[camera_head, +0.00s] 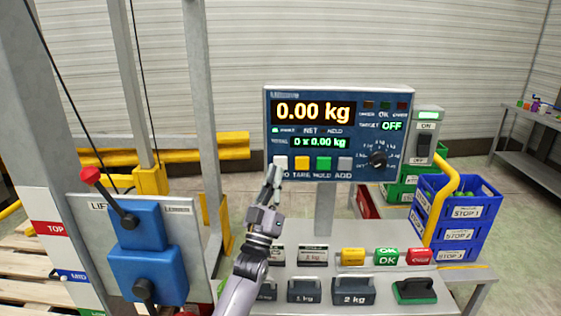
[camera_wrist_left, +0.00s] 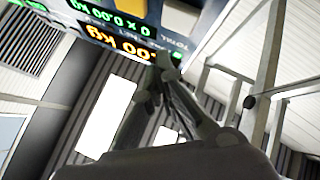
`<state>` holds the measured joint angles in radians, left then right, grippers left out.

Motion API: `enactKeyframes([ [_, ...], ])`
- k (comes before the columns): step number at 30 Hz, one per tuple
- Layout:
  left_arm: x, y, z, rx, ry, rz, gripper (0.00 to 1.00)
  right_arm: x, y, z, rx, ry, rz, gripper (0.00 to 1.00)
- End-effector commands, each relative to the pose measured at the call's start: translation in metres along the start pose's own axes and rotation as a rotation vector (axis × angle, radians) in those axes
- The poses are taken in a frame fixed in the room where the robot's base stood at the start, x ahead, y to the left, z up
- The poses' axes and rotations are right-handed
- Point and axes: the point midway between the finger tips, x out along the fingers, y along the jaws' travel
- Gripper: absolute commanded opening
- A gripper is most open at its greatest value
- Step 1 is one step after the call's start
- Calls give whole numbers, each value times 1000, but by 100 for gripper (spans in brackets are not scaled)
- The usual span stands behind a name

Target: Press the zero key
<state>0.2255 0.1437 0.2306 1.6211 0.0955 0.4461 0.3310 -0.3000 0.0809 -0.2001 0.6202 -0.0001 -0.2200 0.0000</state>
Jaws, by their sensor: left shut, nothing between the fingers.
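The scale's blue display panel (camera_head: 262,140) shows 0.00 kg in orange and 0 x 0.00 kg in green. Below its screens is a row of keys. The white zero key (camera_head: 281,162) is leftmost, its label partly hidden by my gripper. Beside it are the orange tare key (camera_head: 302,163), the green hold key (camera_head: 323,164) and the grey add key (camera_head: 344,164). My left gripper (camera_head: 273,174) is shut and empty, its tips at the lower left of the zero key. I cannot tell whether they touch it. In the left wrist view the shut fingers (camera_wrist_left: 162,65) overlap the panel. My right gripper is not in view.
A lift control box with a red-knobbed lever (camera_head: 90,175) stands at the left. Weights (camera_head: 353,291) and coloured blocks (camera_head: 352,256) sit on the bench below the panel. An on/off switch box (camera_head: 425,140) and blue crates (camera_head: 470,210) are at the right.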

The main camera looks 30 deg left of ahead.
Motion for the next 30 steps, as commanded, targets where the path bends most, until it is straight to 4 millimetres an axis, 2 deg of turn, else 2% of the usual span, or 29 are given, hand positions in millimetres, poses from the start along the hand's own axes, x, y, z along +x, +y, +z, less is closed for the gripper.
enactKeyframes([
  [3, -8, 7, -8, -1, 0, 0, 0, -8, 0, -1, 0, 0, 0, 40],
  [9, -17, 13, -14, 0, 0, 0, 0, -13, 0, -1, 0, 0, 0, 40],
  [30, -18, 13, -14, 0, 0, 0, 0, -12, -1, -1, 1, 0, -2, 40],
])
